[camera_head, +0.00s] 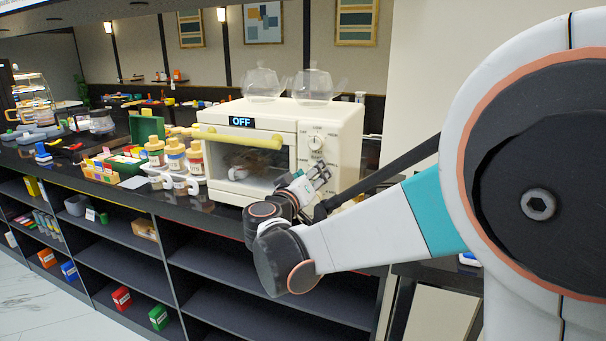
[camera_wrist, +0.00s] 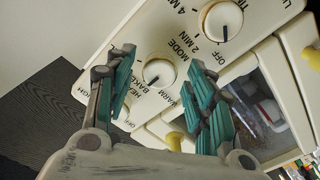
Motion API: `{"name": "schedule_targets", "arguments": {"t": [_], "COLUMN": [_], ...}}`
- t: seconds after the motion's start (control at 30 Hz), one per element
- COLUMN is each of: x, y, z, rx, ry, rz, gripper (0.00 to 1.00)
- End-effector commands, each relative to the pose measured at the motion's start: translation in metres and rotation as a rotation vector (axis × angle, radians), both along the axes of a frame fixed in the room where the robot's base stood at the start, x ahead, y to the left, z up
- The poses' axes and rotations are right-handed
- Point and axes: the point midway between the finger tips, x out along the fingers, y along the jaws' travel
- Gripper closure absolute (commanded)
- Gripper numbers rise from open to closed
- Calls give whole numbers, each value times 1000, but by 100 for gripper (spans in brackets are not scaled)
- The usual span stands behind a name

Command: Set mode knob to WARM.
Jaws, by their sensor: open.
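The cream oven (camera_head: 335,118) stands on the dark counter with its display reading OFF. In the wrist view the round white mode knob (camera_wrist: 158,73) sits beside the printed word MODE, with BAKE and WARM labels around it. A small dark mark shows on the knob's lower left; I cannot tell its exact setting. My gripper (camera_wrist: 160,62) is open, with its teal-padded fingers on either side of the mode knob; I cannot tell whether they touch it. In the head view my gripper (camera_head: 309,182) is at the oven's lower right front and hides the mode knob's area.
A second knob (camera_wrist: 222,20), marked in minutes, sits near the right finger; it also shows in the head view (camera_head: 316,142). Two glass vessels (camera_head: 262,84) stand on top. Bottles (camera_head: 175,156) stand left of the oven.

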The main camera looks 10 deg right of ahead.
Motion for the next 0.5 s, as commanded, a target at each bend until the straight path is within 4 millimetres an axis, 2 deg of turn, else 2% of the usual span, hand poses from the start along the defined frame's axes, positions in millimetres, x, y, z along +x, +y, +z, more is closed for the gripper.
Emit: {"name": "schedule_targets", "arguments": {"t": [0.1,0.3,0.5], "x": [0,0,0], "y": [0,0,0], "z": [0,0,0], "rx": [0,0,-2], "ry": [0,0,1], "rz": [0,0,0], "gripper": [53,95,95]}}
